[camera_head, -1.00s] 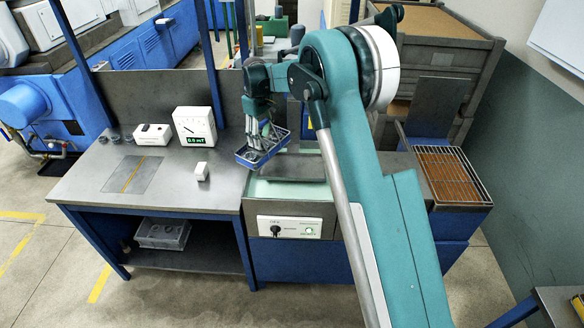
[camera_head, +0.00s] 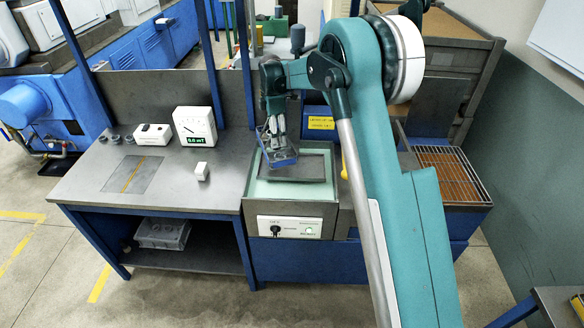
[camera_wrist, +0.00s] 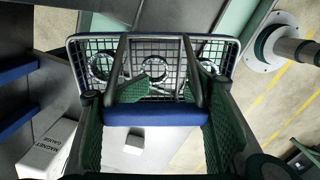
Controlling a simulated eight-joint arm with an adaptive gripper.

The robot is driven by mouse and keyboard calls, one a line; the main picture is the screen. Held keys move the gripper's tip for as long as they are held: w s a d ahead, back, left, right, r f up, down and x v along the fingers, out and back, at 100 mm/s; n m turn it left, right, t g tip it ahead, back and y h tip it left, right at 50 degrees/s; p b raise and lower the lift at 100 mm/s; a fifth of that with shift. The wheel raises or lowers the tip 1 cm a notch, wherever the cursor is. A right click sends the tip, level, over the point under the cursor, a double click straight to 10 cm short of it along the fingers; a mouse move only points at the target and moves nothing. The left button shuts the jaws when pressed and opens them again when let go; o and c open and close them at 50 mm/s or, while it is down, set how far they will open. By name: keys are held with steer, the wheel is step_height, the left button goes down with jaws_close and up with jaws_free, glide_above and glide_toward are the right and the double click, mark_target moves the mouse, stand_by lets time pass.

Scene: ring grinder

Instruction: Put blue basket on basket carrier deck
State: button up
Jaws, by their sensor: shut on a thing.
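My gripper (camera_head: 275,131) is shut on the blue basket (camera_head: 284,157), which hangs over the pale green top of the control-panel cabinet. In the wrist view my gripper (camera_wrist: 155,108) meets the basket's blue bar (camera_wrist: 155,118). The basket's wire mesh (camera_wrist: 130,48) holds metal rings. In the head view the basket is in front of a dark flat plate (camera_head: 312,170) on the cabinet top; I cannot tell the gap between them. I cannot tell for sure which surface is the carrier deck.
A wire rack (camera_head: 450,175) over an orange-brown surface is at the right. The workbench (camera_head: 85,185) at left bears a gauge (camera_head: 194,127), a white box (camera_head: 153,134) and a small white block (camera_head: 201,171). A grey crate (camera_head: 163,233) sits below. A blue post (camera_head: 240,60) stands close to my arm.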

steer(key=d+n, duration=0.1)
steer(key=n, duration=0.1)
steer(key=d+n, duration=0.1)
steer(key=n, duration=0.2)
steer(key=d+n, duration=0.2)
steer(key=shift+s+r, duration=0.1)
steer(key=shift+r, duration=0.25)
steer(key=d+n, duration=0.1)
steer(key=n, duration=0.1)
steer(key=d+n, duration=0.1)
steer(key=n, duration=0.1)
steer(key=d+n, duration=0.1)
steer(key=n, duration=0.1)
steer(key=shift+s+d+r+n, duration=0.2)
steer(key=shift+r+n, duration=0.1)
steer(key=shift+n, duration=0.1)
steer(key=shift+f, duration=0.1)
step_height(320, 180, down, 6)
steer(key=shift+p, duration=0.3)
steer(key=shift+f, duration=0.1)
steer(key=shift+f, duration=1.85)
